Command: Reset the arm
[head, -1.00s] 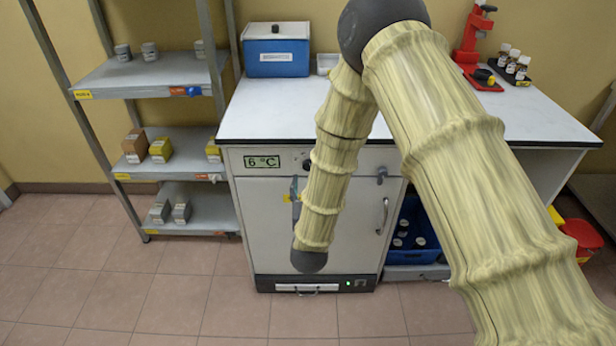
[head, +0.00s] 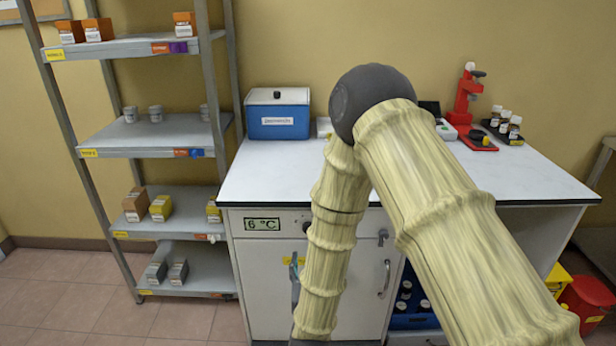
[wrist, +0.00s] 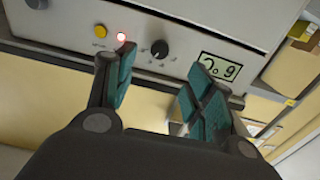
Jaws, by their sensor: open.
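My arm, in a pale yellow ribbed sleeve with a dark round elbow joint, crosses the middle and right of the head view. Its forearm hangs down in front of the white cabinet (head: 262,268). In the wrist view my gripper (wrist: 160,90) is open, with its two teal-padded fingers apart and nothing between them. Behind the fingers is a grey panel (wrist: 200,30) with a yellow button, a lit red indicator, a black knob and a display.
A grey shelf rack (head: 150,135) with boxes and jars stands at the left. The white worktop (head: 270,180) carries a blue cooler box (head: 278,115), a red stand (head: 466,100) and several small bottles (head: 505,122). A red bin (head: 588,300) stands at the lower right. Floor (head: 60,285) is free at the lower left.

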